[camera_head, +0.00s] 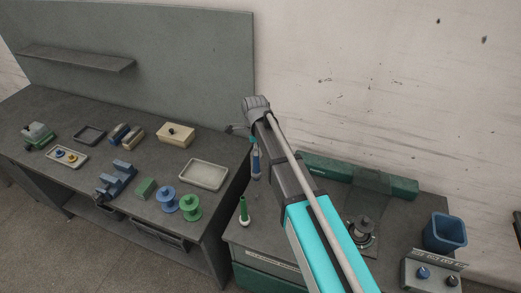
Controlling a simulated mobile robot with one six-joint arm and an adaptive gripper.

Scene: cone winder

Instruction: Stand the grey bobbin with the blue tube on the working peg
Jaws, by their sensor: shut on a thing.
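The bobbin with the blue tube (256,163) shows as a slim upright piece, grey-blue with a blue lower end, just left of my forearm above the machine's back left edge. My gripper (254,142) is at its upper end and shut on it; the wrist and arm hide most of the fingers. Whether the bobbin's foot touches anything is unclear. A round grey fitting (362,229) with a dark centre is on the machine top, right of my arm; I cannot tell if it is the working peg. A bobbin with a green tube (244,211) stands at the machine's front left.
A long green housing (396,184) runs along the machine's back. A blue bin (444,232) and a knob panel (430,273) are at the right. The left bench holds blue and green spools (190,208), a pale tray (203,174), a cream box (175,135) and small parts.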

